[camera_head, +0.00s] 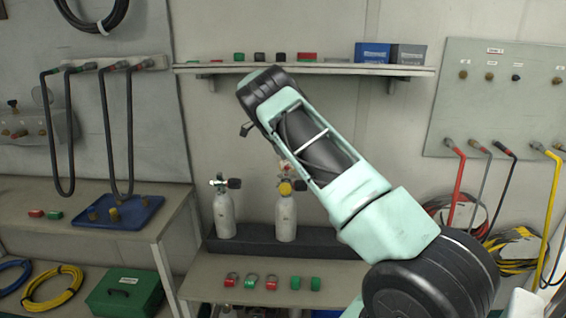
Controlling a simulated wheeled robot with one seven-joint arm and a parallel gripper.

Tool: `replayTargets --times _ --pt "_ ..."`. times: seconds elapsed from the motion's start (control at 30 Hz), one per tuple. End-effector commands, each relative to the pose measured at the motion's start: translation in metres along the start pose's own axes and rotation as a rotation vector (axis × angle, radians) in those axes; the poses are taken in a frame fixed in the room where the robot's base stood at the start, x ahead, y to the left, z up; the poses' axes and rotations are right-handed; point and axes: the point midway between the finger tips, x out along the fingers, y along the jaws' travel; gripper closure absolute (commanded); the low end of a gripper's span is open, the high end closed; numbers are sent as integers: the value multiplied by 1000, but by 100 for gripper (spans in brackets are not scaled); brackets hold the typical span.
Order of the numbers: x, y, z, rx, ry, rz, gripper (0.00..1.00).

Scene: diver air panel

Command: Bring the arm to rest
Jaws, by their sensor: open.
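My arm (385,225) rises from the lower right and reaches up and left across the middle of the view. Its far end, a black wrist joint (262,86), is in front of the wall shelf. Only a small dark part of my gripper (246,130) shows below the wrist, at its left side. The rest of it is hidden behind the arm. My gripper is open, and nothing is seen held in it.
A wall shelf (225,70) holds small coloured parts and two boxes. Below, two cylinders (225,215) (285,218) stand in a dark rack at the back of a bench (215,272). A hose panel (500,75) is right; a blue tray (140,222) is left.

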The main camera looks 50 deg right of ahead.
Motion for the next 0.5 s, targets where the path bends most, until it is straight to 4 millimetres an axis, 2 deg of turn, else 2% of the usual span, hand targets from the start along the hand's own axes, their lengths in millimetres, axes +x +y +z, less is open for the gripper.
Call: replayTargets --times 0.2,0.5 --pt "-21 0 0 0 0 0 59" --pt "-23 0 0 0 0 0 59"
